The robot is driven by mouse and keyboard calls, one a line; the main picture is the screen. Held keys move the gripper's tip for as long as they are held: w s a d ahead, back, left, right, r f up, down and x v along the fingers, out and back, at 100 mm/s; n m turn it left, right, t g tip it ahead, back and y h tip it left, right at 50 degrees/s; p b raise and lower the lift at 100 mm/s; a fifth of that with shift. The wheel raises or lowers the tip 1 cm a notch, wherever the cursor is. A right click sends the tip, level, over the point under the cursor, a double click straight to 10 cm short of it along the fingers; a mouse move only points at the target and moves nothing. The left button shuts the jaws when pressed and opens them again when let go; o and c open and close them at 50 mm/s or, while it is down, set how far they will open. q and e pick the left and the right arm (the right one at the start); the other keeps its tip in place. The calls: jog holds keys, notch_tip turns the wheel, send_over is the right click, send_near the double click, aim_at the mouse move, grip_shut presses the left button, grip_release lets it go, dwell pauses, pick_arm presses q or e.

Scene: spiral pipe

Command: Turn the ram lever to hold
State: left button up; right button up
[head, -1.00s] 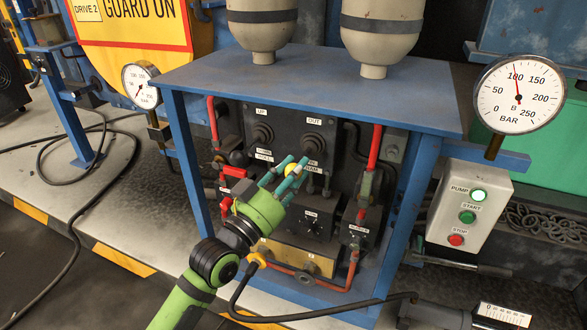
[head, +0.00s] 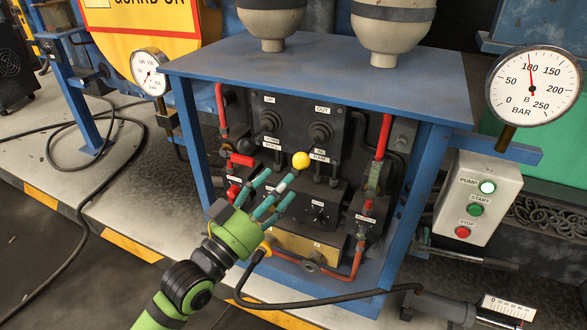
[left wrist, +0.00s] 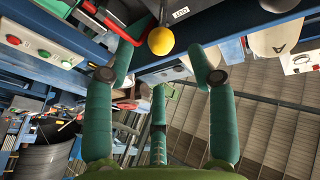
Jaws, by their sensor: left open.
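A lever with a yellow ball knob (head: 300,160) stands on the dark valve panel (head: 287,117) inside the blue frame, below the OUT label. I take it to be the ram lever; its small labels are hard to read. In the left wrist view the yellow knob (left wrist: 161,41) is beyond the fingertips, at the top middle. My left gripper (head: 277,187) has three green fingers spread open and empty, just below and left of the knob, apart from it. The left wrist view shows the gripper (left wrist: 158,75) open too. My right gripper is in neither view.
Red-handled valves (head: 241,160) sit left of the lever. A blue table top (head: 320,80) overhangs the panel. A pressure gauge (head: 533,85) and pump button box (head: 478,197) stand at right. A black hose (head: 320,308) crosses the front.

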pick_arm(q)
jog(key=shift+v, duration=2.2)
jog(key=shift+f, duration=0.1)
